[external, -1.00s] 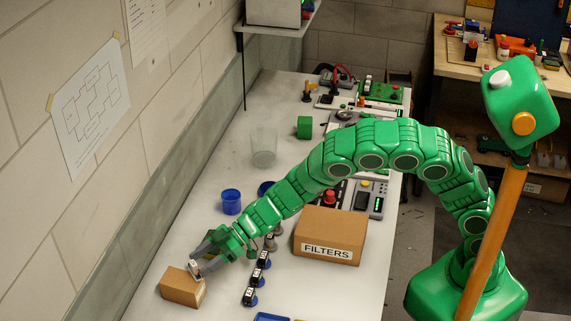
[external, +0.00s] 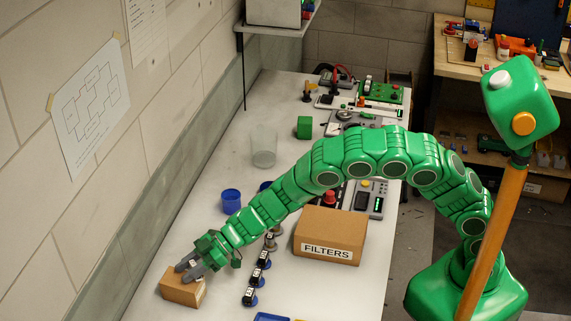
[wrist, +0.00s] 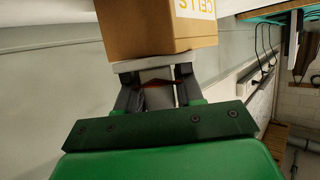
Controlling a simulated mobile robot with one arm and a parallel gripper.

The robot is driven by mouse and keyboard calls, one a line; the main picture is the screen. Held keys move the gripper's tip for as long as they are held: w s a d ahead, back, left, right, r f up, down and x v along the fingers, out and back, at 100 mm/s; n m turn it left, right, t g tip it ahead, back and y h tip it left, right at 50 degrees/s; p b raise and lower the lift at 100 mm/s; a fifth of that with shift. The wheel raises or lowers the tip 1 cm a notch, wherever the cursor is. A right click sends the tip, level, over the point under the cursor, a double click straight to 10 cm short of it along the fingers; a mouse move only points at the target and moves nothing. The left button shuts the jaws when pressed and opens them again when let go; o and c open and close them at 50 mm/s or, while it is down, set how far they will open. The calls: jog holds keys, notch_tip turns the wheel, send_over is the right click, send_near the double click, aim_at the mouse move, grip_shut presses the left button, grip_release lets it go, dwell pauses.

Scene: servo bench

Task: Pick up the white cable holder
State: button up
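My gripper (external: 189,271) is over the small cardboard box (external: 181,291) at the near left of the bench. Its two grey fingers are apart, with a gap between them in the wrist view (wrist: 158,88). The box also shows there (wrist: 150,30), beyond the fingertips, with "CELLS" lettering. A pale grey-white bar (wrist: 152,62) lies across the fingertips in front of the box; I cannot tell whether it is the white cable holder or part of something else. Something dark and reddish shows between the fingers, too unclear to name. No white cable holder stands out in the external view.
A row of small black parts on blue bases (external: 257,275) stands right of the gripper. The FILTERS box (external: 330,235) is further right. A blue cup (external: 231,201) and a clear cup (external: 264,147) stand behind. The wall runs close on the left.

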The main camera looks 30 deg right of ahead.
grip_shut()
jog(key=shift+r, duration=0.7)
jog(key=s+d+r, duration=0.7)
jog(key=d+r, duration=0.4)
jog(key=d, duration=0.1)
jog(key=shift+r, duration=0.4)
